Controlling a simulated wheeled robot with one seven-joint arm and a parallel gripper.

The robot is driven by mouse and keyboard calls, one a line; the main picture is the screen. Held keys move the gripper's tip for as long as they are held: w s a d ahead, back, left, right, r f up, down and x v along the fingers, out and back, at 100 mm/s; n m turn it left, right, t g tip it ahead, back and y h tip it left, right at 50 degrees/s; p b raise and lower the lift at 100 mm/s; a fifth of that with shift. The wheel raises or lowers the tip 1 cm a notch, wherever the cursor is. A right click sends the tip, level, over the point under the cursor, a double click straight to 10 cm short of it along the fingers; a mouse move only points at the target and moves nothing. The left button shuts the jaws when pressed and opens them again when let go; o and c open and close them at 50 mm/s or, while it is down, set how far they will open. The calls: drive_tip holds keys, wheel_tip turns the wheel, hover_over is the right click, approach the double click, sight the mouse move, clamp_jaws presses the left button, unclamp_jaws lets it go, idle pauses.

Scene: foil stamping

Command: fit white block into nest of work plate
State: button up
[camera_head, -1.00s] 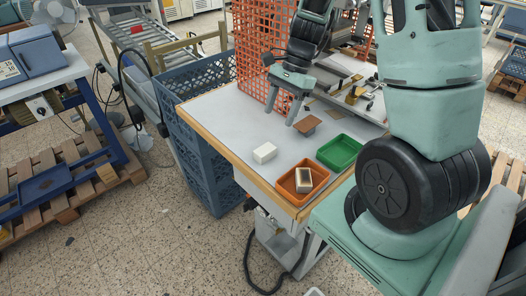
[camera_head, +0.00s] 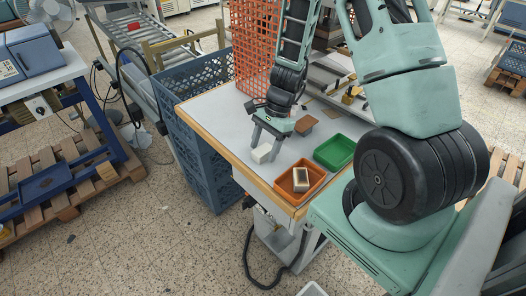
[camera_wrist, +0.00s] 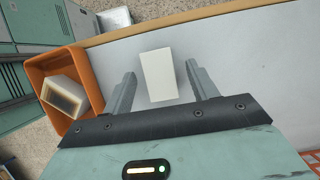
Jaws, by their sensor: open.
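The white block (camera_head: 262,153) lies on the grey table top, left of the orange tray. In the wrist view the white block (camera_wrist: 158,75) lies between and slightly beyond my open fingers. My gripper (camera_head: 264,154) is low over the table at the block, open; in the wrist view the gripper (camera_wrist: 160,78) shows both fingers apart, with a gap on each side of the block. I cannot tell its exact height above the table. The work plate with its nest is not clearly identifiable.
An orange tray (camera_head: 284,190) holds a pale block (camera_head: 300,175). A green tray (camera_head: 321,154) stands beside it. A brown block (camera_head: 305,125) lies behind my gripper. An orange mesh guard (camera_head: 240,45) stands at the back. A blue crate (camera_head: 205,165) adjoins the table's left side.

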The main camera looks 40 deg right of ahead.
drive_tip(key=c, duration=1.1)
